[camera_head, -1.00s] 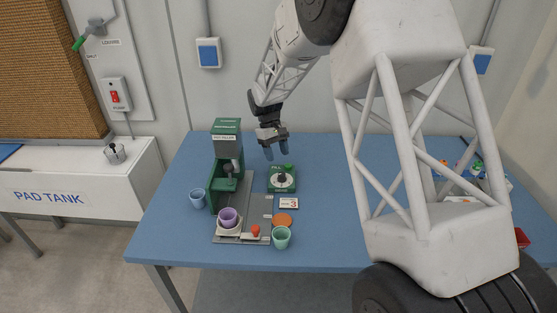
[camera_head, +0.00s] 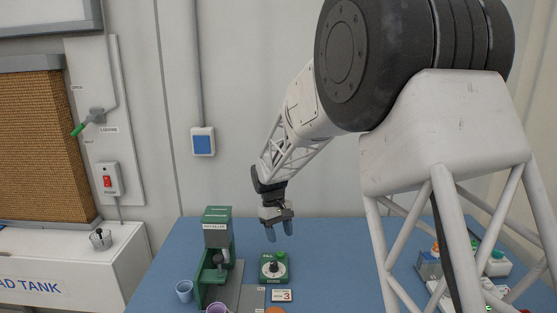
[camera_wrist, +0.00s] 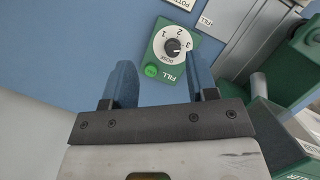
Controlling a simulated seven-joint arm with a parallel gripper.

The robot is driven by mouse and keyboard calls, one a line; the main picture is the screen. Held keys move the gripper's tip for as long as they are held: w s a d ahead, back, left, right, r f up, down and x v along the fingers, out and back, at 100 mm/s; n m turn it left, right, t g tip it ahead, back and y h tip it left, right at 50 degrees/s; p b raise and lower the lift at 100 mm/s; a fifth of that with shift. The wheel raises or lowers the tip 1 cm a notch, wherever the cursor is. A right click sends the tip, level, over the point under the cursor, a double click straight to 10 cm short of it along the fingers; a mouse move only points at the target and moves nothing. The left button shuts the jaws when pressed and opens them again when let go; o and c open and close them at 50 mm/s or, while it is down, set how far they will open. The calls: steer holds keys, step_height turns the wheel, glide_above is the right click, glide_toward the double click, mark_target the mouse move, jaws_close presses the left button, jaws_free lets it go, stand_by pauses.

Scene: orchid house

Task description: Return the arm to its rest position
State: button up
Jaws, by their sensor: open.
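My gripper (camera_head: 279,232) hangs fingers-down above the blue table (camera_head: 335,265) in the head view, near the green dial box (camera_head: 274,267). Its two blue fingers are apart and empty. In the wrist view my gripper (camera_wrist: 160,88) shows the same open fingers, with the dial box (camera_wrist: 172,47) lying beyond them and its green button and numbered dial visible. My arm reaches in from the right of the head view and hides part of the table.
A green filler machine (camera_head: 215,255) stands left of the dial box. A blue cup (camera_head: 184,290), a purple cup (camera_head: 216,308) and a number card (camera_head: 282,295) are nearby. Several small items sit at the right, partly behind my arm. The wall behind has a blue-fronted box (camera_head: 203,141).

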steer(key=s+d+r+m+t, duration=0.1)
steer(key=s+d+r, duration=0.3)
steer(key=s, duration=0.3)
steer(key=s+d+r+m+t+y, duration=0.1)
steer(key=s+d+r, duration=0.35)
steer(key=s, duration=0.25)
steer(key=s+d+r+m+t, duration=0.1)
steer(key=s+d+r, duration=0.35)
steer(key=s, duration=0.25)
steer(key=s+d+m+t, duration=0.1)
steer(key=s+d, duration=0.1)
steer(key=s, duration=0.8)
steer(key=s+d+m+t+y, duration=0.1)
steer(key=s+d+m, duration=0.1)
steer(key=s, duration=0.9)
steer(key=shift+s+d+f+m+t, duration=0.15)
steer(key=shift+d+m+t, duration=0.15)
steer(key=shift+d, duration=0.35)
